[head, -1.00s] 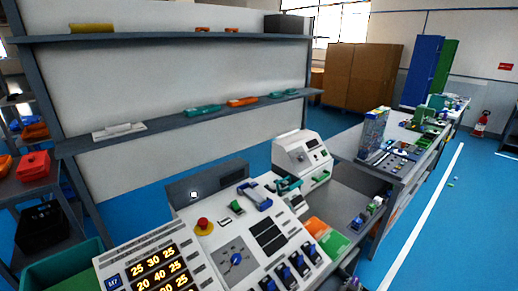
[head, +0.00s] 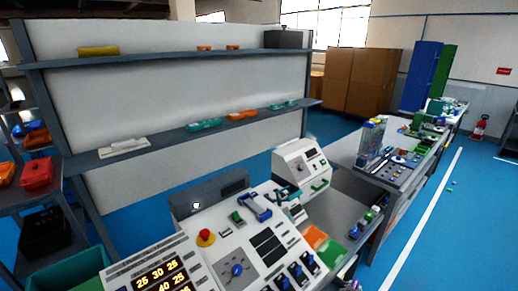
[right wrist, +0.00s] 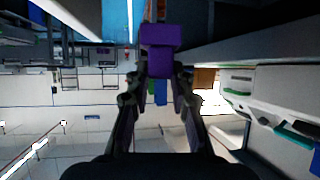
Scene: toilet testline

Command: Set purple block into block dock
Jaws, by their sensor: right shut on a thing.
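My right gripper (right wrist: 160,88) is shut on the purple block (right wrist: 160,38), which sticks out beyond the fingertips in the right wrist view. In the head view, only a small part of my right gripper (head: 350,286) shows at the bottom edge, and the block is hard to make out there. I cannot pick out the block dock with certainty in either view. My left gripper is not in view.
A sloped control console (head: 237,268) with an orange number display and a red button (head: 205,236) stands in front. A white machine (head: 302,165) is behind it. A workbench (head: 385,180) with many parts runs off to the right.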

